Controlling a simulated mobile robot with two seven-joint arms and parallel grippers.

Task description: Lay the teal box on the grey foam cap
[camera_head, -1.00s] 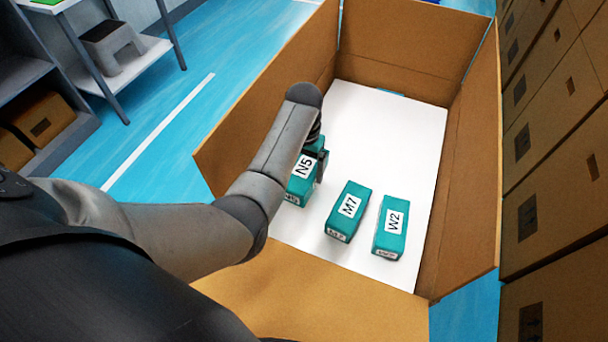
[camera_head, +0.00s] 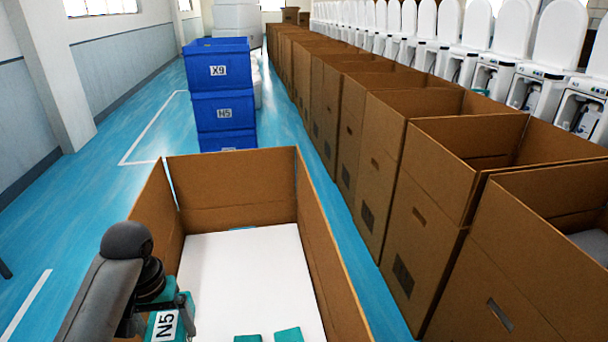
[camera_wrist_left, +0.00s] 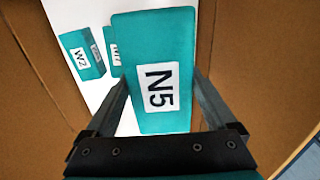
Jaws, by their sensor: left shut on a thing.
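My left gripper (camera_head: 160,309) is shut on the teal box marked N5 (camera_head: 165,326), at the lower left inside the near carton. In the left wrist view the N5 box (camera_wrist_left: 152,42) fills the middle between the two fingers. It looks larger and nearer than the other teal boxes below. Teal boxes W2 (camera_wrist_left: 82,52) and M7 (camera_wrist_left: 113,46) rest on the white sheet (camera_head: 245,275). A grey surface (camera_head: 592,243) shows inside the carton at the far right; I cannot tell for sure that it is the foam cap. My right gripper is out of view.
The near carton's walls (camera_head: 235,185) stand around the white sheet. A row of open cartons (camera_head: 400,200) runs along the right, with white toilets (camera_head: 500,65) behind. Blue bins (camera_head: 222,105) are stacked ahead. Blue floor (camera_head: 110,120) is clear at the left.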

